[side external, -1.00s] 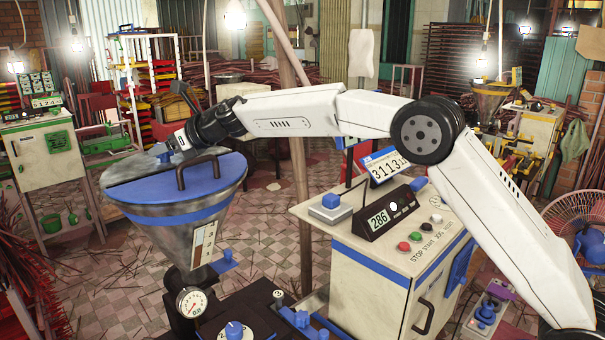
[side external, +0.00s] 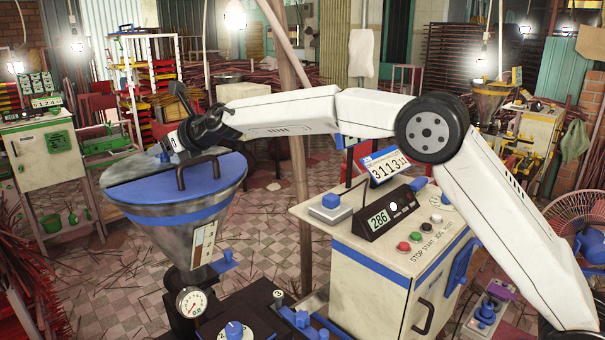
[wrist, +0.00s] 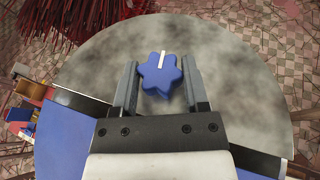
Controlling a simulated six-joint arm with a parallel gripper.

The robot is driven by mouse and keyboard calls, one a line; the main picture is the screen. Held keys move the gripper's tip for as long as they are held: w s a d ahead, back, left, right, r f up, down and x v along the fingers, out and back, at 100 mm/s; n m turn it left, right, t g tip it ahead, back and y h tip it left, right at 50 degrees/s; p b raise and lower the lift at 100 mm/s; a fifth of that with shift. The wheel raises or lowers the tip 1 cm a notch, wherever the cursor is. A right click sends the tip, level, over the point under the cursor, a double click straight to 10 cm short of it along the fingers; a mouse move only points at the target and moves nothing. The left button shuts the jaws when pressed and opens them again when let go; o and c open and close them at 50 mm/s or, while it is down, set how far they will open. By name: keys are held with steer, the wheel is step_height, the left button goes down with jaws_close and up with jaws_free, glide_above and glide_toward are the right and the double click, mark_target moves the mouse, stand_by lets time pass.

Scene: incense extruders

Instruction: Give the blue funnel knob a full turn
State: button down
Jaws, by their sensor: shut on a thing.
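The funnel (side external: 175,232) is a steel cone with a blue band, under a lid that is part blue and part grey. The blue knob (wrist: 161,80) stands on the grey part of the lid in the wrist view. It is lobed and has a white mark pointing up and slightly right. My gripper (wrist: 160,68) has one finger on each side of the knob and is shut on it.
A dark handle (side external: 198,172) arches over the blue lid half (side external: 170,185), close to my gripper. A pressure gauge (side external: 192,302) and another blue knob (side external: 234,330) sit below the funnel. A cream control cabinet (side external: 370,285) with a 286 display stands to the right.

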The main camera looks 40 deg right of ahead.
stand_by(0.7)
steer(key=shift+c, duration=0.5)
jaws_free()
steer(key=shift+s+r, duration=0.15)
steer(key=shift+v, duration=3.75)
